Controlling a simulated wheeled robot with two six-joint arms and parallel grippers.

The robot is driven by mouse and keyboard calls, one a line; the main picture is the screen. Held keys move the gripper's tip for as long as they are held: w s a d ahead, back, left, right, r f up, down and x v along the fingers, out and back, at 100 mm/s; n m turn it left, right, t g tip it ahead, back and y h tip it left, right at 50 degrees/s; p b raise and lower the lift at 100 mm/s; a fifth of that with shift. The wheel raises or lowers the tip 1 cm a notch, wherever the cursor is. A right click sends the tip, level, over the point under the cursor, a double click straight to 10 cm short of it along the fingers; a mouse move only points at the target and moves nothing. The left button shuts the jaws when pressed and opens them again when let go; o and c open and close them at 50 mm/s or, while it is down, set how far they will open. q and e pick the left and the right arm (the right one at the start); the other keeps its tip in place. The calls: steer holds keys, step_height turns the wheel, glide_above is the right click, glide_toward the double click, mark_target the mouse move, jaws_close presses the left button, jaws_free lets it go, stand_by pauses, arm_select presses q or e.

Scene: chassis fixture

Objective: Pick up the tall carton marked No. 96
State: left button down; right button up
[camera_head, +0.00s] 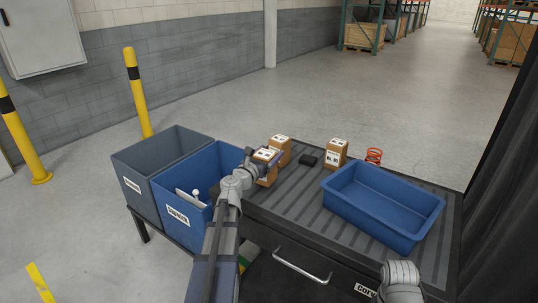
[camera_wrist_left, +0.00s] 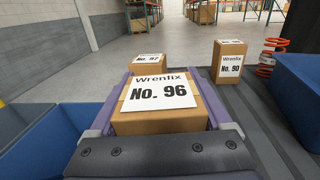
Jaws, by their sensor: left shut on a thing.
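The tall brown carton marked No. 96 (camera_wrist_left: 160,95) fills the middle of the left wrist view, its white Wrenfix label facing the camera. It also shows in the head view (camera_head: 266,154), partly covered by my left wrist. My left gripper (camera_wrist_left: 165,82) is shut on it, one purple finger along each side. The carton's lower part is hidden, so I cannot tell whether it touches the bench. Carton No. 97 (camera_wrist_left: 149,62) stands just behind it. Carton No. 90 (camera_wrist_left: 229,62) stands apart to the right. Of my right arm only a link shows; its gripper is out of view.
On the ribbed bench top are a blue tray (camera_head: 348,204), a red spring (camera_head: 373,155) and a small black block (camera_head: 308,160). A grey bin (camera_head: 142,182) and a blue bin (camera_head: 172,185) stand left of the bench. Bare bench lies between the cartons and the tray.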

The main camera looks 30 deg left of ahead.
arm_select(q)
step_height(320, 180, up, 8)
steer(key=p, duration=0.6)
steer(key=shift+f+p, duration=0.15)
steer(key=shift+p, duration=0.2)
